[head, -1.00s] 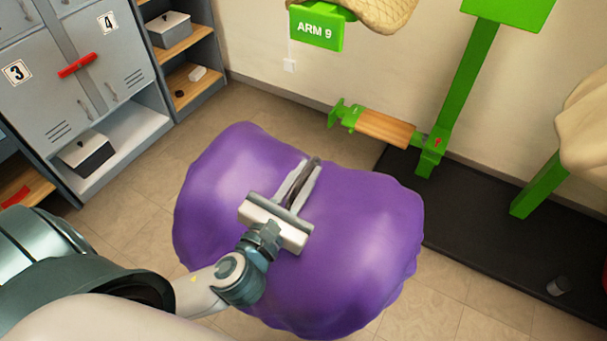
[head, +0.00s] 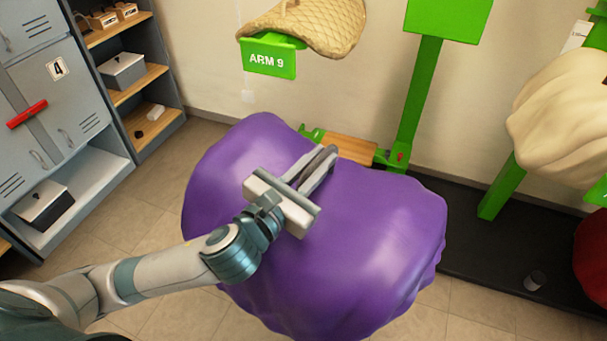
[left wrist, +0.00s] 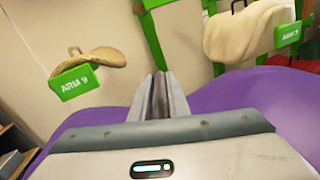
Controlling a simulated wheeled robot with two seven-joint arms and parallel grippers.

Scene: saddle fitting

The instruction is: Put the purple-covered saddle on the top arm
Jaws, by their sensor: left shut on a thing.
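The purple-covered saddle (head: 340,255) hangs large in the middle of the head view, and its purple cover (left wrist: 230,110) spreads behind the fingers in the left wrist view. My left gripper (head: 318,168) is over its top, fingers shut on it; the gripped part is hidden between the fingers. The fingers also show in the left wrist view (left wrist: 160,97). Behind the saddle, a green post (head: 418,95) carries a low arm with a wooden top (head: 345,149), partly hidden by the saddle. A green block (head: 447,18) is higher on the post, cut by the frame edge. My right gripper is not in view.
A tan quilted saddle (head: 305,25) sits above the green ARM 9 sign (head: 268,62). A cream-covered saddle (head: 565,115) is at right, with a red thing (head: 592,250) below. Grey lockers (head: 60,110) stand left. A small can (head: 535,280) is on the black mat (head: 480,250).

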